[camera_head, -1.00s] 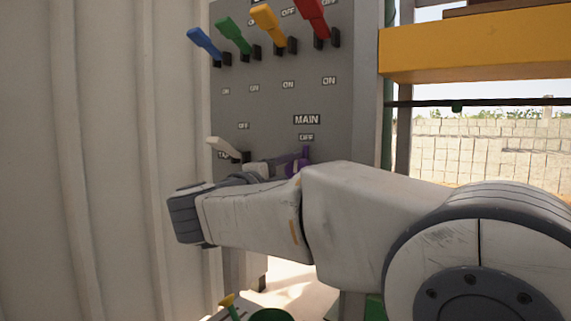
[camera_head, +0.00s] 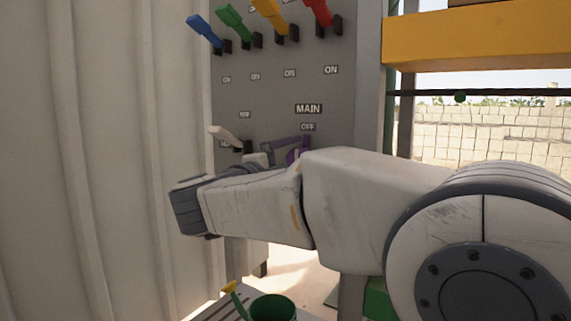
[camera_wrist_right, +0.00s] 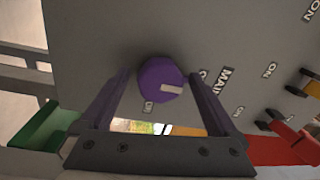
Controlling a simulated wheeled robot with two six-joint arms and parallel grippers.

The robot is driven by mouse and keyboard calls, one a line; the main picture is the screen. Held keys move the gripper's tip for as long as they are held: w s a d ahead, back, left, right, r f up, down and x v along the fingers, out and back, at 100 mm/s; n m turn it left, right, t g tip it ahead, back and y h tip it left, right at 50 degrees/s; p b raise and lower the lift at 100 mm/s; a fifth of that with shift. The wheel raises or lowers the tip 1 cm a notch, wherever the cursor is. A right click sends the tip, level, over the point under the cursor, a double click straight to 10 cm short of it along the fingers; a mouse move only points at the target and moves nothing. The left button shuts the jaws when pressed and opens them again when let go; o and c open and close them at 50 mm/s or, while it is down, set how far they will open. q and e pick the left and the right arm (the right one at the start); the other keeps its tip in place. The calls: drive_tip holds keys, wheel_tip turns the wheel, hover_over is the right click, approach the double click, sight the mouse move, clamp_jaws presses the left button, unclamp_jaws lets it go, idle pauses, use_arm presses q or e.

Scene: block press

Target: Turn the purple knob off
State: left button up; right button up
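The purple knob (camera_wrist_right: 158,78) sits on the grey panel (camera_wrist_right: 100,30) in the right wrist view. Its white mark (camera_wrist_right: 172,89) extends toward the right, the side of the MAIN label. My right gripper (camera_wrist_right: 160,75) faces the panel with its fingers spread, one on each side of the knob. I cannot tell whether they touch it. In the head view the knob (camera_head: 297,154) is partly hidden behind my right arm, below the MAIN and OFF labels. My left gripper is not in view.
Blue, green, yellow and red levers (camera_head: 318,12) line the panel's upper part. A white lever (camera_head: 226,136) is close to my right wrist. A corrugated wall (camera_head: 90,150) stands at left, a yellow beam (camera_head: 480,45) at right. A green can (camera_head: 270,308) stands below.

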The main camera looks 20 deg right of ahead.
drive_tip(key=p+v, duration=0.2)
drive_tip(key=v, duration=0.8)
drive_tip(key=shift+s+a, duration=0.15)
